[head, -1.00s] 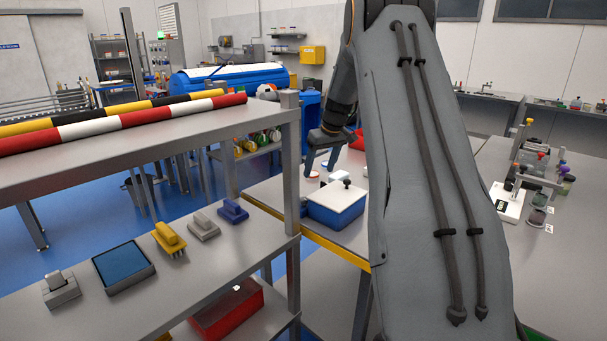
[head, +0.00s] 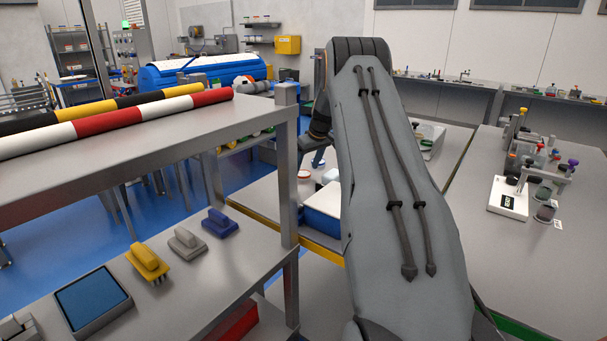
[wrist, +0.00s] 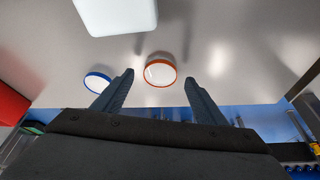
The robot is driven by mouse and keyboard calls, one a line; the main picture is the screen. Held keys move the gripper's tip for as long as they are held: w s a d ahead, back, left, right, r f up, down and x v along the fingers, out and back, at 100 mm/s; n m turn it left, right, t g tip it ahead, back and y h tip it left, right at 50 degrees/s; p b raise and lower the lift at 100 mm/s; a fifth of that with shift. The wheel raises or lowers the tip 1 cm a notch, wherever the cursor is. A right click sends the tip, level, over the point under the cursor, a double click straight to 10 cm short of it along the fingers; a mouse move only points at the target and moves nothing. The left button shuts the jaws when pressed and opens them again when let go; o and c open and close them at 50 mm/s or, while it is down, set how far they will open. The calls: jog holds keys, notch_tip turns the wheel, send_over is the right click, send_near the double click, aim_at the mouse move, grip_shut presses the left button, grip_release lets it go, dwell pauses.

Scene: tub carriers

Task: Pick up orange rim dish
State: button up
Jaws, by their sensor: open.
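The orange rim dish (wrist: 160,71) is a round white dish with an orange edge, lying on a grey tabletop in the wrist view. My gripper (wrist: 159,77) is open and empty, with the dish showing between its two fingertips. I cannot tell the exact height of the fingers above it. A blue rim dish (wrist: 96,82) lies to the left, partly behind the left finger. In the head view my gripper (head: 311,160) is partly hidden by my arm, above the table beyond the shelf post.
A blue box with a white lid (head: 322,205) stands close to the dishes, partly behind my arm. A grey shelf (head: 160,135) with striped poles stands at left. A red object (wrist: 10,103) is at the wrist view's left edge.

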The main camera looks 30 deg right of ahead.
aim_at(303, 175)
jog(key=shift+x, duration=1.15)
jog(key=shift+c, duration=0.5)
jog(key=c, duration=1)
jog(key=shift+c, duration=0.2)
